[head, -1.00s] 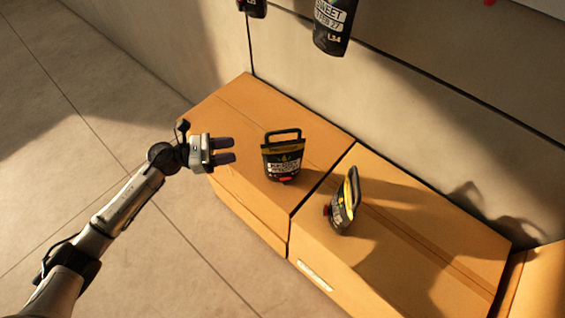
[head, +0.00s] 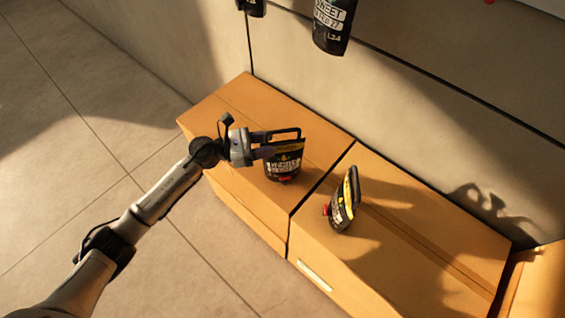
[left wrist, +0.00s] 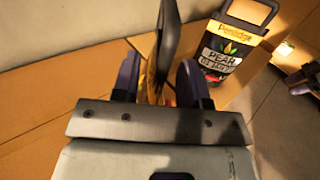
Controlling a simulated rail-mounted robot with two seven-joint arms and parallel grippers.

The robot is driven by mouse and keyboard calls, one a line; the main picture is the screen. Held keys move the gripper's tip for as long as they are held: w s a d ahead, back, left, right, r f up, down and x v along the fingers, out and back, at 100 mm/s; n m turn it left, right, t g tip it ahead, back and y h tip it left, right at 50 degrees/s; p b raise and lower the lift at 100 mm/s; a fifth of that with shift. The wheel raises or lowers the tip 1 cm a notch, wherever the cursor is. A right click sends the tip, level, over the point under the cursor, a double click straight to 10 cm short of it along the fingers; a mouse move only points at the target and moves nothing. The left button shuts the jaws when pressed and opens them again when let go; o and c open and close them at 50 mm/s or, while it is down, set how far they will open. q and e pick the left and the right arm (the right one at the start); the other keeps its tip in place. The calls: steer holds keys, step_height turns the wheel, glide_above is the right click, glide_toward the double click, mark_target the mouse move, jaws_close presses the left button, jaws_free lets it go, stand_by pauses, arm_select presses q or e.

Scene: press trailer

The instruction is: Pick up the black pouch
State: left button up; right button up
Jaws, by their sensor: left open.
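A black pouch (head: 283,168) with a yellow band, white lettering and a black loop handle stands on the left cardboard box in the head view. My left gripper (head: 268,144) is open at its upper left side, by the handle. In the left wrist view that pouch (left wrist: 168,40) shows edge-on between the open purple fingers (left wrist: 160,78), and its lower part is hidden. A second black pouch (head: 341,208) stands on the right box. A labelled pouch with a handle also shows in the left wrist view (left wrist: 225,58). Purple finger-like parts show at that view's right edge, perhaps my right gripper's.
Two cardboard boxes (head: 395,265) stand side by side against a grey wall (head: 400,130). More black pouches (head: 331,28) hang above, at the wall. The tiled floor (head: 70,150) to the left is clear.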

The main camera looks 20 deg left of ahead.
arm_select(q)
steer(key=x, duration=0.2)
steer(key=shift+w+d, duration=0.15)
steer(key=shift+d, duration=0.1)
steer(key=shift+a, duration=0.1)
steer(key=shift+c, duration=0.9)
jaws_close()
steer(key=shift+r, duration=0.2)
